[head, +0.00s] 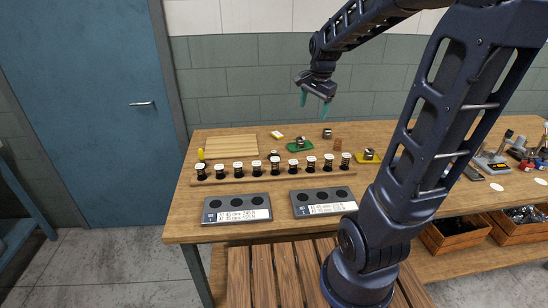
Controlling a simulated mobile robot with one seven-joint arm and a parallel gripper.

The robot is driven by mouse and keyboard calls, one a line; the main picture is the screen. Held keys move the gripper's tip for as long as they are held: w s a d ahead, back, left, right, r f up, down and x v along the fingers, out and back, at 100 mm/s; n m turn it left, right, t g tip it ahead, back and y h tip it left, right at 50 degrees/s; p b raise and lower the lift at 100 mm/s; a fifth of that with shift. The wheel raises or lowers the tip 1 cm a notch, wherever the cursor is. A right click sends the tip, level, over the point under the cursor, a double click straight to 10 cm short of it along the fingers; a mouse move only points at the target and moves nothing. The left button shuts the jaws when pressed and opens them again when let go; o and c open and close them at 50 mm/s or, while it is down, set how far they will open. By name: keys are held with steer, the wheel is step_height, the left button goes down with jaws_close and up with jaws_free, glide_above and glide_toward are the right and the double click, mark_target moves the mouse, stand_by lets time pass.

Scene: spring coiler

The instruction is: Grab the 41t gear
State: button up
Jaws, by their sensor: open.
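My gripper (314,104) hangs above the back of the workbench with its two teal fingers pointing down. It is open, with nothing between the fingers, well above the small parts. I cannot tell which part is the 41t gear, as no tooth count can be read. Small metallic parts that might be gears sit on a green plate (293,149), on a yellow plate (363,158), and near the back edge, where a small grey part (327,133) stands.
A wooden rack (270,177) holds a row of white-topped springs across the bench. Two grey labelled blocks with dark holes, a left one (237,204) and a right one (322,198), lie in front. My arm covers the bench's right-middle.

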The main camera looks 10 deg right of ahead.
steer(key=w+a+f+m+g, duration=0.1)
steer(key=w+a+f+m, duration=0.25)
steer(key=w, duration=0.25)
steer(key=w+a+f+m+g, duration=0.1)
steer(key=w+a+f+m, duration=0.15)
steer(key=w+f, duration=0.3)
steer(key=m, duration=0.7)
glide_toward(274, 152)
steer(key=shift+w+a+g+h, duration=0.15)
steer(key=shift+a+g+h, duration=0.15)
step_height(274, 152, down, 4)
steer(key=shift+f, duration=0.2)
steer(key=shift+w+f, duration=0.2)
steer(key=shift+f, duration=2.75)
steer(key=c, duration=1.2)
steer(key=shift+c, duration=0.2)
steer(key=shift+r, duration=0.15)
